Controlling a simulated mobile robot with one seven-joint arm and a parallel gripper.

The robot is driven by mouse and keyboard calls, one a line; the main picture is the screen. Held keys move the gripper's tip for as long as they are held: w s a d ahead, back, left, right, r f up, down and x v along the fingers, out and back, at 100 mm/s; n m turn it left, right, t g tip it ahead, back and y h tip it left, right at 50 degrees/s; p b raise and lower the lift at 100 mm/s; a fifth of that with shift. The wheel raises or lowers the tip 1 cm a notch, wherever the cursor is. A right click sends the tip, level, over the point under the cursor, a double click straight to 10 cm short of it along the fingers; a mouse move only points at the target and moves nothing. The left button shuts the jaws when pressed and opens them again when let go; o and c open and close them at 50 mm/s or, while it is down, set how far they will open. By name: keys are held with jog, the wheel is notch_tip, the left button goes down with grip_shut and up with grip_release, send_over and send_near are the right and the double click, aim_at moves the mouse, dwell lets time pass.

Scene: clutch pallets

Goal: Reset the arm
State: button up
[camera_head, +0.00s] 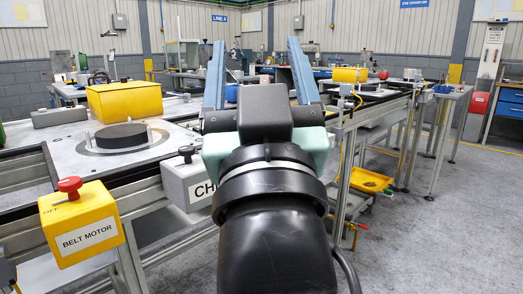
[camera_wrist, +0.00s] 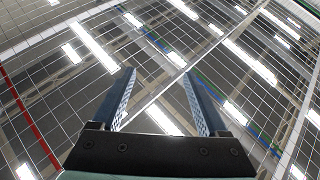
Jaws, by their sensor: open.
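My gripper (camera_head: 257,62) is in the middle of the head view, pointing up and away from me. Its two blue fingers stand wide apart with nothing between them. In the wrist view my gripper (camera_wrist: 158,82) also shows both fingers apart and empty, against the ceiling with its lamps and beams. The gripper and my dark arm link hide part of the bench behind them. No object touches the fingers.
At left stands a bench with a metal plate (camera_head: 75,160) bearing a dark disc (camera_head: 121,136). A yellow block (camera_head: 124,101), a yellow "BELT MOTOR" box (camera_head: 80,225) with a red button and a grey box (camera_head: 184,180) are near it. Grey floor (camera_head: 440,240) at right is clear.

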jog(key=s+r+m+t+h, duration=0.2)
jog(key=s+r+t, duration=0.15)
jog(key=s, duration=0.55)
notch_tip(320, 180, up, 35)
jog(key=w+p, duration=0.1)
jog(key=p, duration=3.4)
jog(key=shift+f+g, duration=0.15)
jog(key=shift+g, duration=0.3)
